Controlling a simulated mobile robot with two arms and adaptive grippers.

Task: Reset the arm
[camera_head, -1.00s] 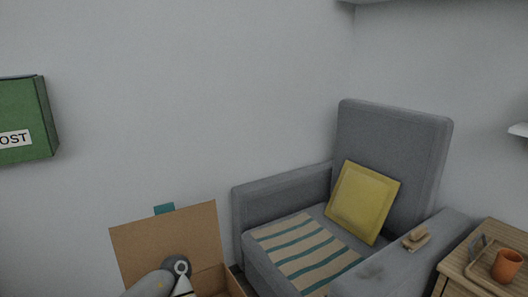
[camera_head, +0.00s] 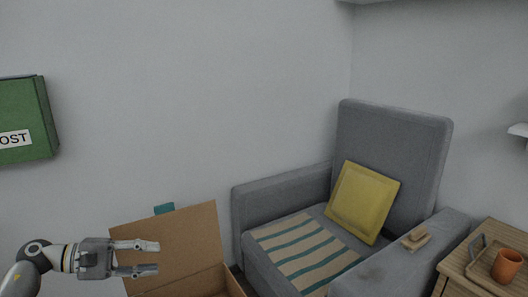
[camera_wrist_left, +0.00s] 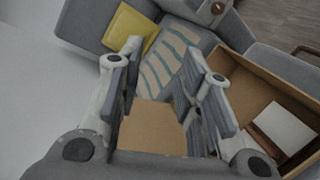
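My left gripper (camera_head: 148,259) comes in from the lower left in the head view, in front of the raised flap of a cardboard box (camera_head: 180,242). Its two fingers are spread apart and point to the right, with nothing between them. In the left wrist view the open fingers of the left gripper (camera_wrist_left: 157,85) frame the brown flap and part of the armchair behind. My right gripper shows in neither view.
A grey armchair (camera_head: 395,150) with a yellow cushion (camera_head: 362,202) and a striped cloth (camera_head: 305,250) stands right of the box. A wooden side table (camera_head: 510,236) holds an orange mug (camera_head: 507,265). A green post box (camera_head: 22,120) hangs on the wall. The box holds a white item (camera_wrist_left: 283,129).

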